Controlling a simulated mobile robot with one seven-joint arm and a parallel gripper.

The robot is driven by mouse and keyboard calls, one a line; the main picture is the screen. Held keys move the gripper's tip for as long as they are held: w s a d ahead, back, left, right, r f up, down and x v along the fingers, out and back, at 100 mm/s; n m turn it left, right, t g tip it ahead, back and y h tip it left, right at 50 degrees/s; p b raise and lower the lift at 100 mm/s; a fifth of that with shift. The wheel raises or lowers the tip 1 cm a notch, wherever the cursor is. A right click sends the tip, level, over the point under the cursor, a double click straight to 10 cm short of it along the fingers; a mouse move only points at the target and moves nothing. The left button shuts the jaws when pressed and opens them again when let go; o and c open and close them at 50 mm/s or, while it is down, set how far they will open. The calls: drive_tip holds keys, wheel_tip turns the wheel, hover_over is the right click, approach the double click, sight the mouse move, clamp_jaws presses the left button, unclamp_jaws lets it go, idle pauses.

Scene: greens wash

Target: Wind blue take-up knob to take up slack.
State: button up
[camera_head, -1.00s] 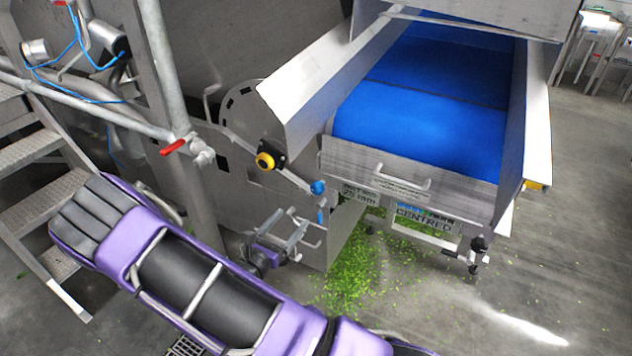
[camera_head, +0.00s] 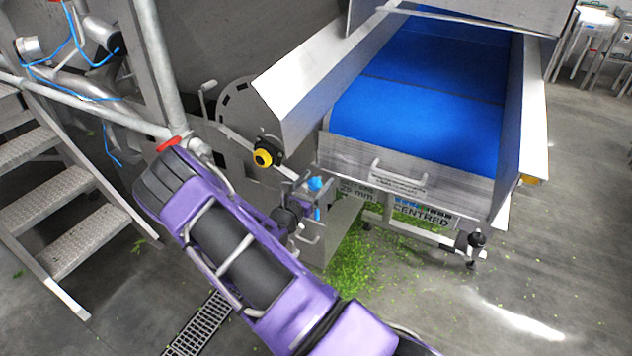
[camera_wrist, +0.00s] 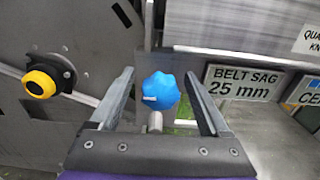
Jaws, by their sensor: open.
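The blue take-up knob (camera_wrist: 161,91) is a lobed knob with a small white mark. In the wrist view it sits between my open gripper's two fingers, with a gap on each side. My gripper (camera_wrist: 160,95) is open and empty. In the head view the blue knob (camera_head: 315,184) shows at the front left corner of the blue belt conveyor (camera_head: 410,110), just beyond my gripper (camera_head: 302,192). A sign (camera_wrist: 243,82) reading "BELT SAG 25 mm" is right of the knob in the wrist view.
A yellow and black knob (camera_head: 264,156) is on the grey machine left of the blue knob. A red-handled valve (camera_head: 168,144) is on a pipe above my arm. Metal steps (camera_head: 85,247) stand at the left. Green leaf scraps (camera_head: 350,260) lie on the floor.

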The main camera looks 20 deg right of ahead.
clamp_jaws()
idle(0.4)
drive_tip(key=shift+m, duration=0.4)
